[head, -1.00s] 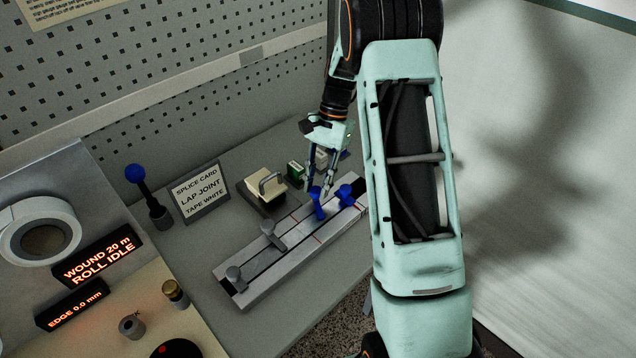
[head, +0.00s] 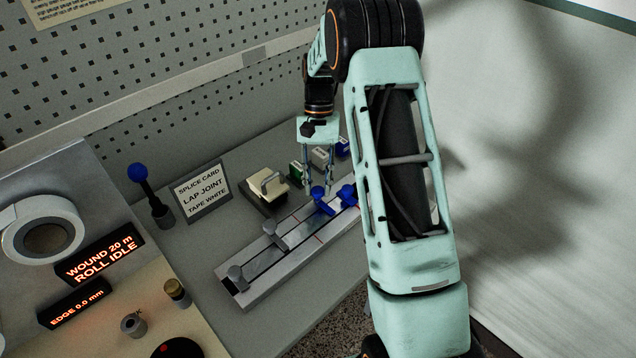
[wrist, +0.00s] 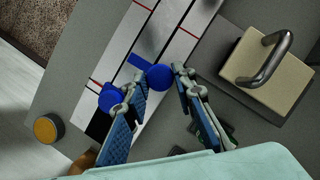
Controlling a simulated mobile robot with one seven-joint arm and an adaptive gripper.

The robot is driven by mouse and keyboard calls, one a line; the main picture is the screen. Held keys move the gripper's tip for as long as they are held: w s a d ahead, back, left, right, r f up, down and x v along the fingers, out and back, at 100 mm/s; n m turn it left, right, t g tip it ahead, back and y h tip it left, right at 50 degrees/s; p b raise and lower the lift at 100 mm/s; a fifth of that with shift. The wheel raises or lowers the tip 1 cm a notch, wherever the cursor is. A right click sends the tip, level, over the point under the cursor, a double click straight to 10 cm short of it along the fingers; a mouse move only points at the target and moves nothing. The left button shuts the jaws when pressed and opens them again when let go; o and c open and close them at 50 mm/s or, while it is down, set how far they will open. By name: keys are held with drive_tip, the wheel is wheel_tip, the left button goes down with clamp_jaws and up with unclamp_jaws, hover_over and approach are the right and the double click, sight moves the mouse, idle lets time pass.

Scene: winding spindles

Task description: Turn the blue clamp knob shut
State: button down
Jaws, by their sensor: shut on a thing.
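The blue clamp knob (head: 318,192) stands on the pale splice rail (head: 254,271), with a blue bar at its base pointing to the lower right. My gripper (head: 317,190) comes down over it, shut on the knob. In the wrist view the round knob top (wrist: 159,77) shows between the fingertips (wrist: 155,80), and part of its blue bar (wrist: 139,62) sticks out beside it. A second blue knob (head: 347,194) stands close by on the rail, partly behind my arm; in the wrist view it (wrist: 110,97) is partly hidden by a finger.
Two grey knobs (head: 276,234) stand on the rail's nearer half. A cream block with a grey handle (head: 268,188) and several small boxes (head: 320,158) stand behind the rail. A splice card (head: 203,189) and a blue-topped lever (head: 139,174) are at left.

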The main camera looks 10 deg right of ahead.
drive_tip(key=c, duration=1.6)
unclamp_jaws()
drive_tip(key=v, duration=1.2)
